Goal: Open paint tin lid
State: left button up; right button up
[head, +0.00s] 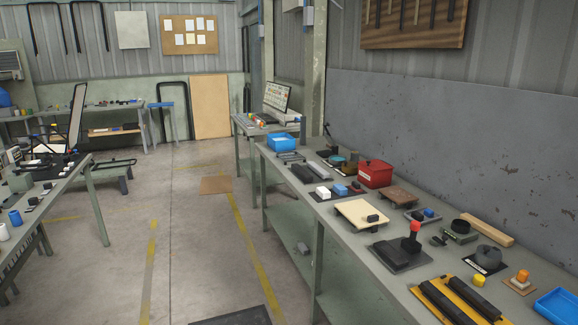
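No paint tin can be made out for certain. A squat dark grey round object (488,257) sits on a black sheet on the right workbench; it is too small to tell whether it is a tin or has a lid. A low round teal and brown object (338,161) lies farther back on the same bench. A small white cylinder (4,232) stands at the edge of the left bench, partly cut off by the frame. Neither of my grippers shows in the head view.
The long right workbench (330,210) carries a red box (375,173), a red-knobbed lever (413,236), yellow rails with black bars (458,303) and blue trays (281,142) (560,305). A left bench (60,190) is also crowded. The floor aisle between (185,240) is mostly clear.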

aim_at(490, 252)
jog(key=z, duration=1.3)
jog(key=i+j+u, duration=0.1)
